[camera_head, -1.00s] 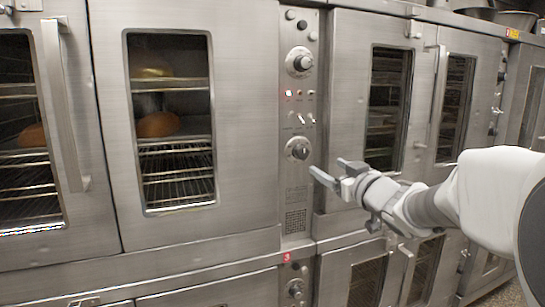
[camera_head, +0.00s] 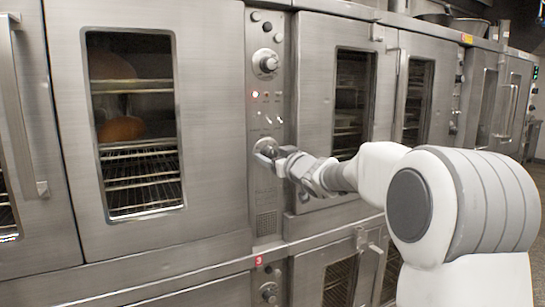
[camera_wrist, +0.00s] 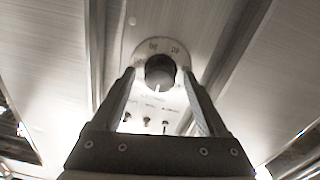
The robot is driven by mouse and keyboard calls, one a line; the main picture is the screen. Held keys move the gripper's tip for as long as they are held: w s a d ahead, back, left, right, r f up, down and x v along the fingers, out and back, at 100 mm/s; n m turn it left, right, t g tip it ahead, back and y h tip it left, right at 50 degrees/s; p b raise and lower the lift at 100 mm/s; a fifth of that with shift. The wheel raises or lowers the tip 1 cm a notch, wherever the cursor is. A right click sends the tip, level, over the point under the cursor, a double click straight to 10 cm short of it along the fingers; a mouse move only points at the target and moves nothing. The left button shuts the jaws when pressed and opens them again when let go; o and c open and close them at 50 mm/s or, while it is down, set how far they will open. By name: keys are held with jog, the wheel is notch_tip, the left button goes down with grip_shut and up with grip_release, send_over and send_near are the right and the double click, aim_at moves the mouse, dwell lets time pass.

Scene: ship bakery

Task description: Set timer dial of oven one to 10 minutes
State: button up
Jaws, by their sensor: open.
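The timer dial (camera_head: 264,146) is the lower round dial on the oven's narrow control panel. In the wrist view its black knob (camera_wrist: 160,70) sits on a pale numbered plate, with a white mark pointing toward the row of small switches. My gripper (camera_head: 272,153) is at this dial in the head view and partly hides it. In the wrist view my gripper (camera_wrist: 159,74) is open, with one fingertip on each side of the knob. I cannot tell whether the fingers touch it. The oven (camera_head: 222,130) has a closed glass door with bread inside.
Above the timer dial are switches (camera_head: 267,118), small lights and a second dial (camera_head: 266,62). A neighbouring oven door (camera_head: 312,100) stands closed at right. A lower oven has its own dial (camera_head: 267,292) under a red number label (camera_head: 258,261).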

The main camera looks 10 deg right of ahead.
grip_shut()
dwell(0.4)
jog(key=shift+r+m+p, duration=0.15)
jog(key=shift+m+p, duration=0.15)
jog(key=shift+p, duration=0.35)
jog(key=shift+r+m+p, duration=0.15)
jog(key=shift+m+p, duration=0.35)
jog(key=shift+p, duration=0.45)
jog(key=m+p, duration=0.2)
jog(key=p, duration=0.2)
jog(key=shift+d, duration=0.1)
jog(key=m+p, duration=0.4)
jog(key=shift+p, duration=0.4)
jog(key=shift+f+m+p, duration=0.25)
jog(key=shift+m+p, duration=0.6)
jog(key=shift+m, duration=0.15)
jog(key=shift+g, duration=0.3)
